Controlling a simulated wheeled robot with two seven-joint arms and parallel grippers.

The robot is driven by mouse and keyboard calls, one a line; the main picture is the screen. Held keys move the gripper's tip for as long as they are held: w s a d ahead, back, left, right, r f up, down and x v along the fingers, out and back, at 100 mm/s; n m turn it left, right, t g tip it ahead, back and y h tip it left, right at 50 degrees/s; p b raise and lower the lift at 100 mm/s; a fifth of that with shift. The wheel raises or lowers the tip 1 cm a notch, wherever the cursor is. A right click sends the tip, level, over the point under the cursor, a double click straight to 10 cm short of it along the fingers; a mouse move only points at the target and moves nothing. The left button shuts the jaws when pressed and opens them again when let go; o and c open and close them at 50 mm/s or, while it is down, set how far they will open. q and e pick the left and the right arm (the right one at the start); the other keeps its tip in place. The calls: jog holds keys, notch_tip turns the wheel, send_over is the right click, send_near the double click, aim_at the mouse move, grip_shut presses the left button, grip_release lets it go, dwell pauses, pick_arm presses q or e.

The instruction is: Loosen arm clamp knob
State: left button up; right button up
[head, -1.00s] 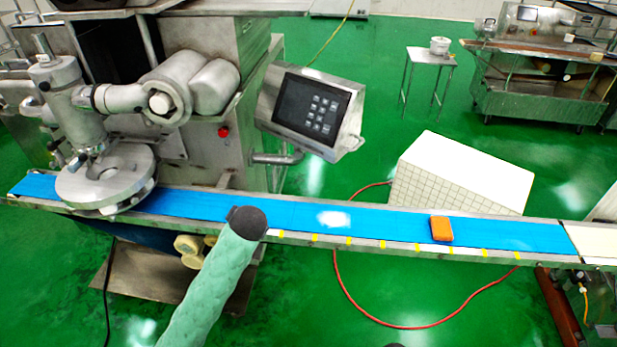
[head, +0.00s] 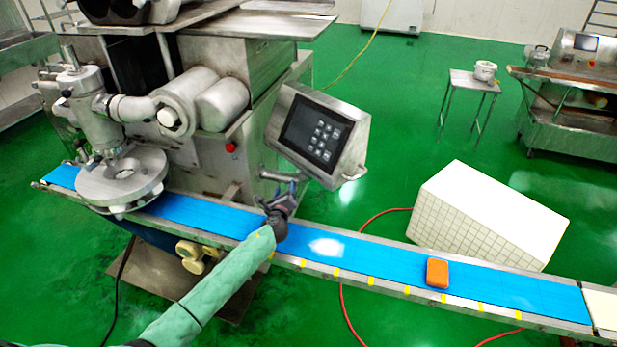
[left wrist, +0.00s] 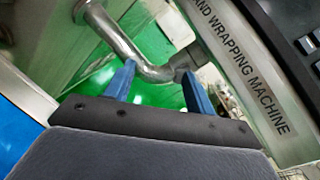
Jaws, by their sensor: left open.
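The control panel (head: 313,133) hangs beside the machine on a bent metal support arm (head: 272,174). In the left wrist view the support arm (left wrist: 122,38) is a shiny bent pipe that ends at a dark grey clamp piece (left wrist: 190,60) on the panel's side. I cannot pick out a separate knob on it. My left gripper (head: 282,194) is open just below the support arm, over the belt's far edge. In the left wrist view its two blue fingers (left wrist: 158,72) point toward the pipe's bend, with nothing held between them. My right gripper is out of view.
The blue conveyor belt (head: 370,262) runs below my left arm, with an orange block (head: 437,272) on it. The encrusting head with its round metal disc (head: 122,178) stands at the left. A white tiled box (head: 490,215) stands behind the belt.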

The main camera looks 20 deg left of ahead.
aim_at(302, 178)
pick_arm(q)
jog(key=w+d+m+h, duration=0.1)
jog(key=w+m, duration=0.1)
jog(key=w+d+m+h, duration=0.1)
jog(key=w+m, duration=0.1)
jog(key=w+d+m+h, duration=0.1)
jog(key=w+d+m, duration=0.1)
jog(key=m, duration=0.1)
jog(key=shift+w+r+t+h+p, duration=0.3)
jog(key=shift+w, duration=0.7)
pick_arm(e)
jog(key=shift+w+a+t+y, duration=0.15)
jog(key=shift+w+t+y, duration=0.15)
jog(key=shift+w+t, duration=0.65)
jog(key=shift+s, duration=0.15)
pick_arm(q)
jog(key=shift+c, duration=0.2)
jog(key=c, duration=0.9)
